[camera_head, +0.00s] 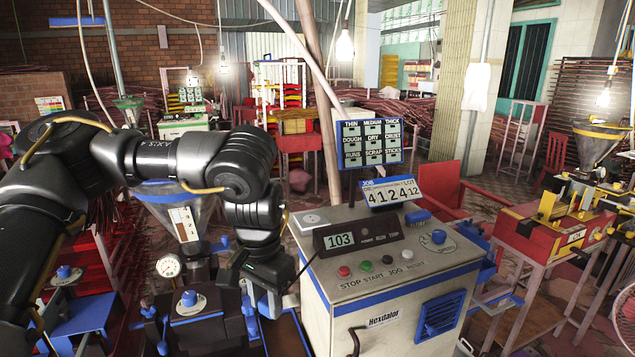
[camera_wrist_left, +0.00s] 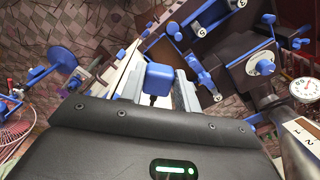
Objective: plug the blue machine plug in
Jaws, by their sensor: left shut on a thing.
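My left gripper (camera_head: 266,302) hangs in front of the left side of the white machine cabinet (camera_head: 340,278). In the left wrist view the gripper (camera_wrist_left: 158,88) is shut on a blue plug (camera_wrist_left: 159,77), a block with rounded edges and a short black piece below it. The plug sits between the two pale fingers. In the head view the plug is hidden by the gripper, and its prongs cannot be made out. A round pale disc (camera_head: 311,219) lies on the cabinet top at the left; I cannot tell if it is a socket. My right gripper is not in view.
A control box (camera_head: 358,237) reading 103 and a counter sign (camera_head: 391,192) stand on the cabinet. A hopper (camera_head: 178,208) and gauge (camera_head: 169,266) stand left of the gripper. A red machine (camera_head: 546,237) stands at the right.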

